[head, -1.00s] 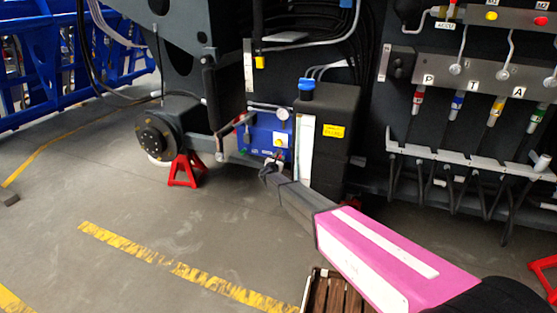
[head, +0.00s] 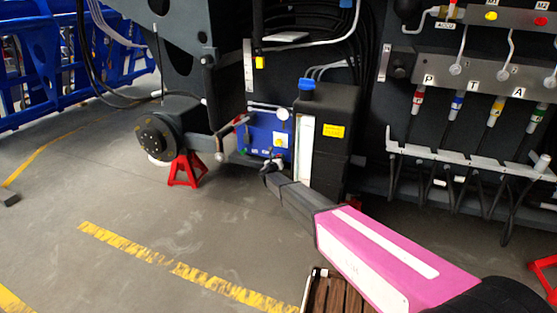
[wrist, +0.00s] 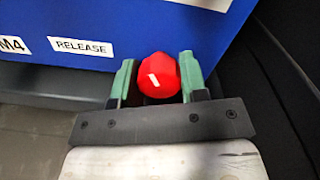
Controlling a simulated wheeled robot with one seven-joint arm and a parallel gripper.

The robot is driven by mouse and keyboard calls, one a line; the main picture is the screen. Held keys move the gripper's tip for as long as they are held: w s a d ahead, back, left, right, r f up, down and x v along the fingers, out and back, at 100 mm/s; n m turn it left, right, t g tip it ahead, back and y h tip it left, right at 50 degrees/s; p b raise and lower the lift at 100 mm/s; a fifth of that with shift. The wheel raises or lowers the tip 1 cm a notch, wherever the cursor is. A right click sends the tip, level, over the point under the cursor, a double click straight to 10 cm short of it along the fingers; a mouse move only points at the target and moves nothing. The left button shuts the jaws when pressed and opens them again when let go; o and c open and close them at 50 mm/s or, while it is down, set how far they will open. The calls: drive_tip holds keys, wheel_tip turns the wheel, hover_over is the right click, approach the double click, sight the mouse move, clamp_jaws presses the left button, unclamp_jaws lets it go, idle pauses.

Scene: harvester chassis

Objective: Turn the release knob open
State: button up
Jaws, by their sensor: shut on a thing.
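The red release knob (wrist: 158,75) has a short white mark on its face, tilted a little from upright. In the head view my gripper (head: 267,168) reaches the lower part of the blue block (head: 263,134). The knob is too small there to make out clearly.
A black tank (head: 335,130) with a blue cap stands right of the block. A red stand (head: 186,170) is on the floor to the left. A valve panel (head: 480,77) with hoses is at the right. Open floor lies at the lower left.

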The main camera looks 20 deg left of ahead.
drive_tip(key=n, duration=1.5)
drive_tip(key=shift+h, duration=0.3)
drive_tip(key=n, duration=0.3)
drive_tip(key=shift+n, duration=0.3)
drive_tip(key=n, duration=0.3)
drive_tip(key=shift+n, duration=0.3)
drive_tip(key=n, duration=0.3)
drive_tip(key=shift+a, duration=0.1)
drive_tip(key=shift+n, duration=2.2)
